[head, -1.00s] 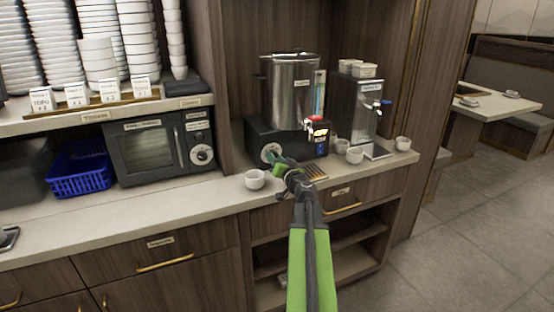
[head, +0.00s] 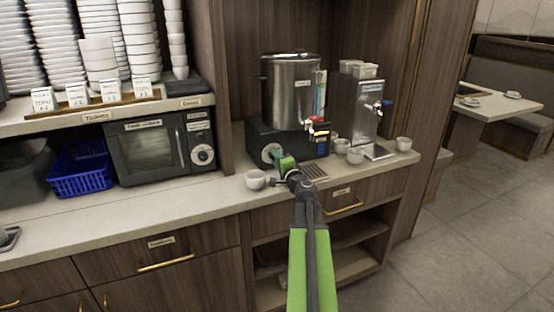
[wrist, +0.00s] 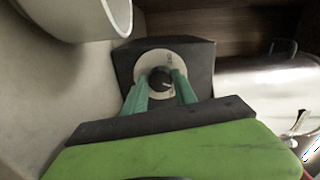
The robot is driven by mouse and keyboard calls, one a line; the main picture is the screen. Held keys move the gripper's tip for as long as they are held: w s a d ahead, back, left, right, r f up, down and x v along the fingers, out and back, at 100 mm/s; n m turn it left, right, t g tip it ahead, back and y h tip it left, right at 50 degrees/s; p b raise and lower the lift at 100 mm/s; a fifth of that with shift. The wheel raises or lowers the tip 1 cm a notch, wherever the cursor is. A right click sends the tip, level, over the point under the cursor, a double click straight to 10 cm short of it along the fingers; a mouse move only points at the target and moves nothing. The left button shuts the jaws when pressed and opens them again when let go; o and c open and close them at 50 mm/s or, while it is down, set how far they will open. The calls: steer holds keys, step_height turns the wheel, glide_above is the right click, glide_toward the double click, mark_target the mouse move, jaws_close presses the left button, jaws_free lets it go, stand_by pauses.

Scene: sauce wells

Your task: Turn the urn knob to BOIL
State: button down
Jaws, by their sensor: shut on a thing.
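The urn (head: 291,88) is a steel cylinder on a black base at the back of the counter. Its knob is dark, on a pale round dial (head: 270,153) at the left of the base front. In the wrist view the knob (wrist: 160,79) sits between the green fingertips of my gripper (wrist: 161,85), which are shut on it. My gripper (head: 278,159) also shows at the dial in the head view. The dial's lettering is too small to read, and the fingers cover part of it.
A white cup (head: 255,180) stands left of my gripper, close by; it also shows in the wrist view (wrist: 85,15). A steel dispenser (head: 357,110) and several cups stand right of the urn. A microwave (head: 163,147) and a blue basket (head: 80,170) are at left.

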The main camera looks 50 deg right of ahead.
steer(key=m, duration=0.4)
steer(key=shift+s, duration=0.1)
steer(key=shift+m, duration=1.7)
steer(key=c, duration=1)
jaws_free()
steer(key=shift+c, duration=0.2)
steer(key=shift+o, duration=0.2)
